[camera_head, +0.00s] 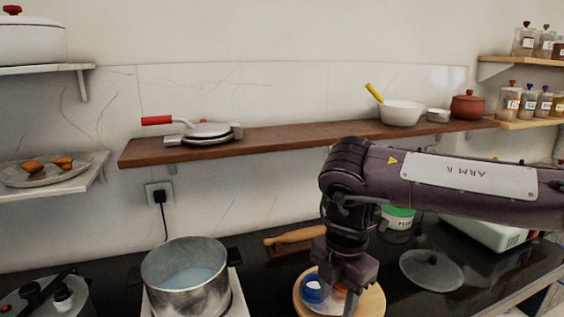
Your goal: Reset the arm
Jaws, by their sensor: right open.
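My right arm (455,178) comes in from the right, labelled "ARM R", and bends downward at its purple elbow. My right gripper (342,296) points down over a round wooden board (374,303) on the dark counter. It is open, and no object shows held in it. A blue and white item (313,287) and a small orange item lie at the gripper, partly hidden by it. I cannot tell whether the fingers touch them. A reddish-brown clay pot (467,105) with a lid stands at the right end of the wooden wall shelf. My left gripper is not in view.
A metal pot (186,279) with pale liquid stands on a white hob at the left. A wooden rolling pin (294,235), a glass lid (431,269) and a green-lidded tub (397,222) lie around my arm. The brown wall shelf (300,134) runs behind it.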

